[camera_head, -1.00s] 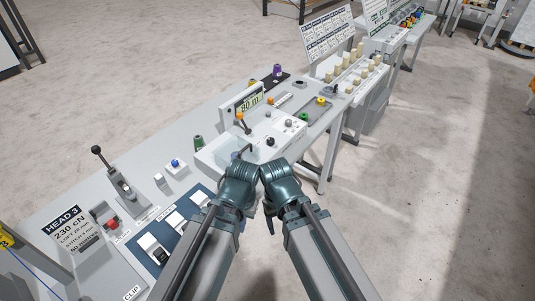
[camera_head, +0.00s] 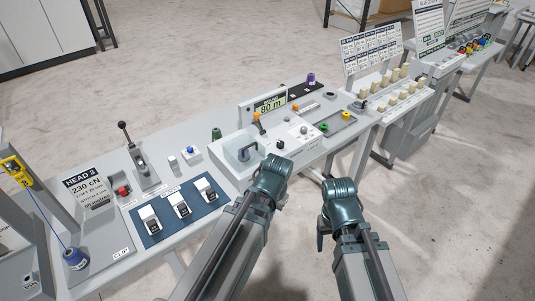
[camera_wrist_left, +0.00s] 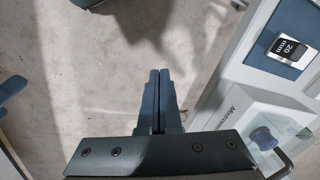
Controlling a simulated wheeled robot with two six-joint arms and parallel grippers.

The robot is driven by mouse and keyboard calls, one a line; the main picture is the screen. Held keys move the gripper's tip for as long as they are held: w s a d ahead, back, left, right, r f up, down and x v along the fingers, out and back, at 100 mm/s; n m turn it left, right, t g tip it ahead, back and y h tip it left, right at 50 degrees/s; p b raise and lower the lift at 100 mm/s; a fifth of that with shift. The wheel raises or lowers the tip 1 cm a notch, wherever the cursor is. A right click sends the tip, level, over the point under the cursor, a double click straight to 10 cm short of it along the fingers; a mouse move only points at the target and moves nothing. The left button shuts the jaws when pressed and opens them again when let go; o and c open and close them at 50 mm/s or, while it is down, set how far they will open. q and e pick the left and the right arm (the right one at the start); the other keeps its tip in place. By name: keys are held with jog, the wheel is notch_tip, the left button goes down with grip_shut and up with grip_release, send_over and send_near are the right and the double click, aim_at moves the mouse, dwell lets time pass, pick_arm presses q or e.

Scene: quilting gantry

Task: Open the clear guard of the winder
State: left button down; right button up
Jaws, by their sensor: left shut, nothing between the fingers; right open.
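The winder (camera_head: 225,150) is a white box on the long bench, with a "80 m" display behind it. Its clear guard (camera_head: 241,154) is a see-through box at its left end and looks closed. In the left wrist view the guard (camera_wrist_left: 262,112) covers a dark blue bobbin (camera_wrist_left: 263,138), with a bent metal handle (camera_wrist_left: 284,166) at its lower edge. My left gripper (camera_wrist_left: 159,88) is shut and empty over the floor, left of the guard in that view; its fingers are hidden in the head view. My right gripper (camera_head: 321,234) is open and empty, in front of the bench.
A lever (camera_head: 136,151) and a blue panel with several switches (camera_head: 179,210) lie left of the winder. A tray (camera_head: 340,125) lies further right. Floor in front of the bench is clear.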

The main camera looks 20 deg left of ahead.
pick_arm(q)
jog(key=w+a+r+m+t+y, duration=0.2)
jog(key=w+a+r+m+y, duration=0.15)
jog(key=w+a+m, duration=0.4)
jog(key=w+d+r+m+t+y, duration=0.4)
jog(key=w+r+m, duration=0.3)
jog(key=m, duration=0.8)
jog(key=shift+w+y, duration=0.2)
jog(key=shift+y, duration=0.25)
jog(key=shift+a, duration=0.1)
pick_arm(e)
jog(key=shift+f, duration=0.1)
